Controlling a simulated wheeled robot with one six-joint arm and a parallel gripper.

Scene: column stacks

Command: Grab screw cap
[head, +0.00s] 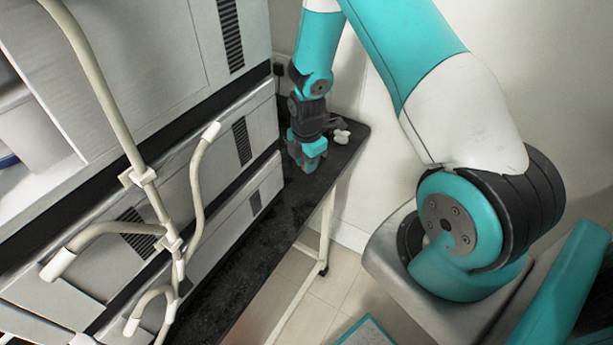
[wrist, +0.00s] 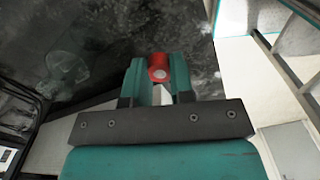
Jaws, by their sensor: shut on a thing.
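The screw cap (wrist: 158,68) is a small red cylinder with a pale round centre, seen in the wrist view. It sits between the two teal fingertips of my gripper (wrist: 157,75), which is shut on it. In the head view my gripper (head: 307,158) points down at the far end of the dark bench top, beside the grey machine stack. The cap cannot be made out clearly there. Whether the cap touches the bench surface I cannot tell.
The dark speckled bench (head: 262,240) is narrow, with an open edge to the right. Grey machine units (head: 235,165) stand along its left side. Pale bent tubes (head: 197,180) stick out in front. A small white object (head: 341,136) lies beside my gripper.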

